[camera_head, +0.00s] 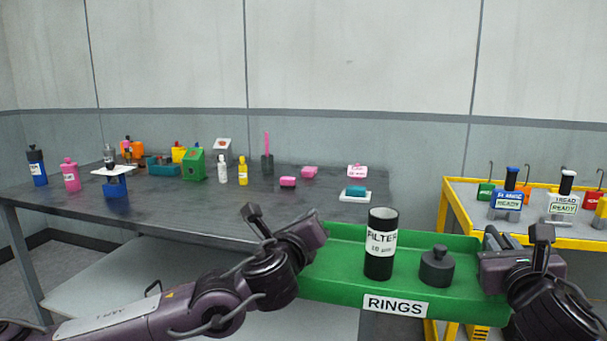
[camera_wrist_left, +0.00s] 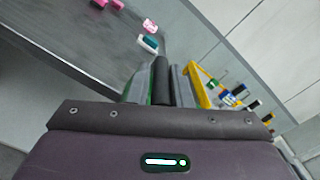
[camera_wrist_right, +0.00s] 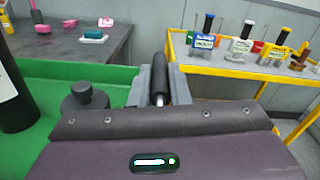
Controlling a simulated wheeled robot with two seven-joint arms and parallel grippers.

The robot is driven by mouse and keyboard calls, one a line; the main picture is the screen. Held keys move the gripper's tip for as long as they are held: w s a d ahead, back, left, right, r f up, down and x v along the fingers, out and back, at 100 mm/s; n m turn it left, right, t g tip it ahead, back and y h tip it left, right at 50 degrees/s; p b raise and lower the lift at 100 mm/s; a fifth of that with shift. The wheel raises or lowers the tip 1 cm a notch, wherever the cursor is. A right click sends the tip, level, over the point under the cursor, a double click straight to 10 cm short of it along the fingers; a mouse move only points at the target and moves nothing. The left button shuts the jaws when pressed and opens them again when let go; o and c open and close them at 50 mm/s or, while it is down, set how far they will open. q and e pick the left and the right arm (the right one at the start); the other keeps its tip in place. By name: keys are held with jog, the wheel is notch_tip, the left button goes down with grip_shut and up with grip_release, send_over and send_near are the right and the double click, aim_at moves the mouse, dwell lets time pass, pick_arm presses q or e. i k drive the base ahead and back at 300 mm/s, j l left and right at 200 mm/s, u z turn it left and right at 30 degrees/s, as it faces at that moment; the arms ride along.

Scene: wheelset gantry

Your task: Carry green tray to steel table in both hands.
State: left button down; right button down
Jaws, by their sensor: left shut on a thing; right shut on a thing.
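The green tray (camera_head: 340,275), labelled RINGS, is held up level between my two grippers. A black cylinder labelled FILTER (camera_head: 380,260) stands upright in it, with a dark knobbed piece (camera_head: 437,267) to its right. My left gripper (camera_head: 308,235) is shut on the tray's left end. My right gripper (camera_head: 490,255) is shut on its right end. In the right wrist view the tray floor (camera_wrist_right: 60,75) shows beside the fingers. The grey steel table (camera_head: 210,215) stands behind and left of the tray, which hides its front right part.
The table's back holds bottles, a green box (camera_head: 194,165), pink blocks (camera_head: 288,182) and a teal block on a white pad (camera_head: 355,192). Its front strip is bare. A yellow-framed cart (camera_head: 460,192) with labelled stands is at the right, close behind my right gripper.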

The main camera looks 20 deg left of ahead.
aim_at(230, 211)
jog(key=i+j, duration=0.15)
jog(key=j, duration=0.25)
jog(key=i+j, duration=0.15)
jog(key=j, duration=0.2)
jog(key=i+j, duration=0.1)
jog(key=j, duration=0.3)
jog(key=i+j, duration=0.15)
jog(key=j, duration=0.25)
jog(key=i+j, duration=0.15)
jog(key=j, duration=0.2)
jog(key=i+j, duration=0.15)
jog(key=j, duration=0.25)
jog(key=i+j, duration=0.15)
jog(key=j, duration=0.25)
